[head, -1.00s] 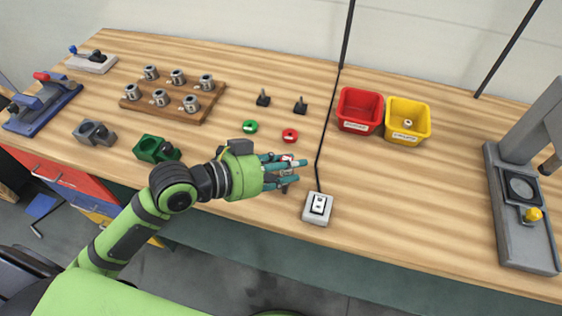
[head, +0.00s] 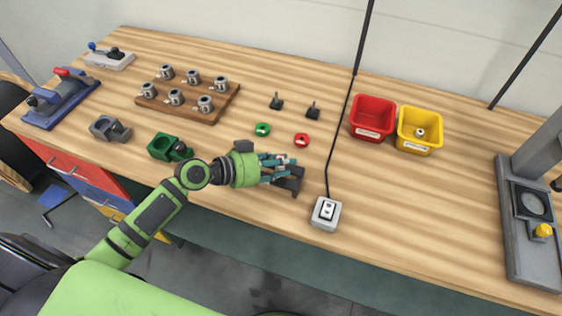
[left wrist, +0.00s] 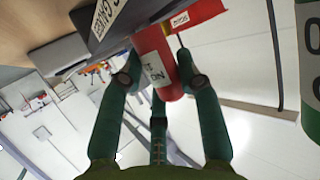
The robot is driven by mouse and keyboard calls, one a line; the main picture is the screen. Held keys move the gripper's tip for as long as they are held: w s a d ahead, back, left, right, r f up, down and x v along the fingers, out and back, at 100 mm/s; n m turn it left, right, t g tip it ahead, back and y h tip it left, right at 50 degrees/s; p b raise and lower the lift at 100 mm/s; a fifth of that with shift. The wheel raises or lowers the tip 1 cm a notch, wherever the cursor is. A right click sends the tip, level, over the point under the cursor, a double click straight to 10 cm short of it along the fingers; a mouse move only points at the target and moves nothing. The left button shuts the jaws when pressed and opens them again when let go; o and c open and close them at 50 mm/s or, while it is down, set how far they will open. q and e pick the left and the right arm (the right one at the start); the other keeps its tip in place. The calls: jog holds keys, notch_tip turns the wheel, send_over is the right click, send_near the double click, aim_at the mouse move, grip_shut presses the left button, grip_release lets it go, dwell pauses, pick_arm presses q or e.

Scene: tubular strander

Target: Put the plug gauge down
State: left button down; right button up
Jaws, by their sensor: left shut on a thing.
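My left gripper (head: 276,168) is at the front of the bench, beside and partly over a small dark stand (head: 290,183). In the left wrist view its fingers (left wrist: 155,77) are closed around the plug gauge (left wrist: 151,48), a red cylinder with a white label. The cylinder is tilted in that view, close against the dark stand (left wrist: 99,42), which has a white label and a red tag (left wrist: 180,20). I cannot tell whether the gauge touches the stand. In the head view the fingers hide most of the gauge. My right gripper is not in view.
A grey switch box (head: 326,214) with a cable stands right of the stand. A red ring (head: 302,140) and a green ring (head: 262,129) lie behind it. A green fixture (head: 165,148) is to the left. Red (head: 372,118) and yellow (head: 419,130) bins stand behind right.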

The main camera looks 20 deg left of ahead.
pick_arm(q)
jog(key=shift+f, duration=0.15)
jog(key=c, duration=1.1)
grip_release()
jog(key=shift+c, duration=0.2)
